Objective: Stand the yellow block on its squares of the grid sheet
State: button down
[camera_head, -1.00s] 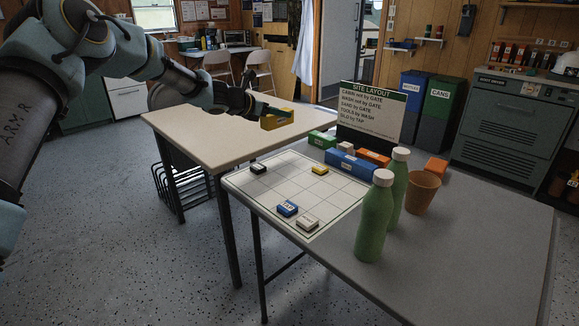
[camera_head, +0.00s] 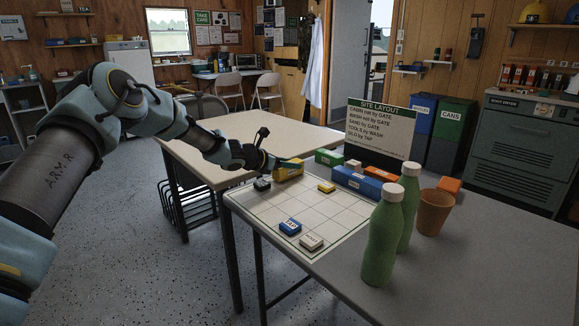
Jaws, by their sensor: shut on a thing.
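My gripper (camera_head: 279,163) is shut on the yellow block (camera_head: 289,170). It holds the block above or near the back left edge of the grid sheet (camera_head: 310,214), close to a small black block. I cannot tell whether the yellow block touches the sheet. A small yellow piece (camera_head: 326,187) lies on the sheet's back right part. A small black piece (camera_head: 262,184) lies at its back left. A blue labelled piece (camera_head: 290,226) and a white labelled piece (camera_head: 311,242) lie at the front. The layout sign (camera_head: 380,130) stands behind the sheet.
A beige table (camera_head: 235,140) adjoins behind left. The grey table's right front (camera_head: 480,270) is clear.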

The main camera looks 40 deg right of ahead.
jog(key=shift+f, duration=0.25)
jog(key=shift+c, duration=1.6)
grip_release()
jog(key=shift+a, duration=0.1)
jog(key=b+v, duration=0.2)
jog(key=v, duration=1)
jog(key=a+f+m+t+y, duration=0.2)
jog(key=a+m+y, duration=0.8)
jog(key=a, duration=2.4)
jog(key=s+a+m+y, duration=0.1)
jog(key=s+a+m, duration=0.3)
jog(key=a, duration=0.8)
jog(key=s+a+m+y, duration=0.2)
jog(key=s+a+m, duration=0.2)
jog(key=a, duration=0.8)
jog(key=shift+s+m, duration=0.3)
jog(key=shift+s, duration=0.5)
